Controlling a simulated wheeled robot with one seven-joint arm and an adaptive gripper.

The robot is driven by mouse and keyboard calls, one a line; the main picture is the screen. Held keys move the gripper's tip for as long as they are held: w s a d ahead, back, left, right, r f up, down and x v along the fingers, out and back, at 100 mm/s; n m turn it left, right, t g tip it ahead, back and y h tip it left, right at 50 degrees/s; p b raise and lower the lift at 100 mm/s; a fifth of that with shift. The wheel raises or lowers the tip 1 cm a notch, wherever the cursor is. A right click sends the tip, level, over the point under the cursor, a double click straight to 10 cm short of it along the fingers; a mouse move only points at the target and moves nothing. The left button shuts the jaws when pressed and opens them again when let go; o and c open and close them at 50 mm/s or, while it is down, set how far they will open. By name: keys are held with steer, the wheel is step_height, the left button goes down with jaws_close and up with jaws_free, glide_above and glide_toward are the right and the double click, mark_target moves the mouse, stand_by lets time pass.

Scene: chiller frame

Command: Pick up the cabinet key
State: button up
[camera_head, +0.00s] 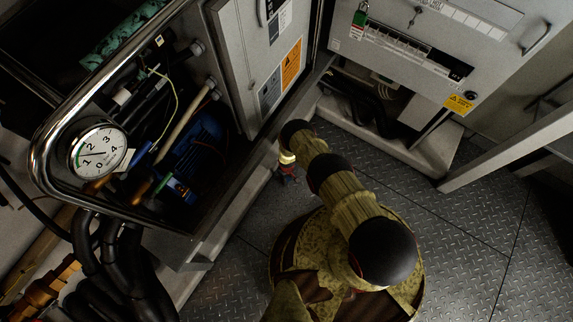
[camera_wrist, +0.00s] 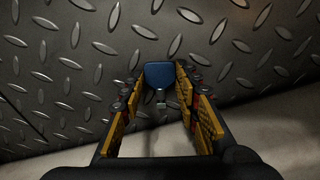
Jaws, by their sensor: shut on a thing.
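The cabinet key (camera_wrist: 158,74) has a blue head and a short metal part below it in the wrist view. It lies between the yellow pads of my gripper (camera_wrist: 160,88), which is shut on it. In the head view my gripper (camera_head: 288,178) is low over the floor beside the base of the open cabinet. The key cannot be made out clearly there, as my gripper and arm cover that spot.
Metal tread-plate floor (camera_head: 470,230) lies open to the right. The open cabinet (camera_head: 215,215) with hoses, tools and a pressure gauge (camera_head: 98,151) is at left. A grey panel (camera_head: 410,50) with a green padlock (camera_head: 360,15) stands behind. A slanted beam (camera_head: 500,160) is at right.

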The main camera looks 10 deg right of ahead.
steer(key=c, duration=0.4)
steer(key=shift+r, duration=0.1)
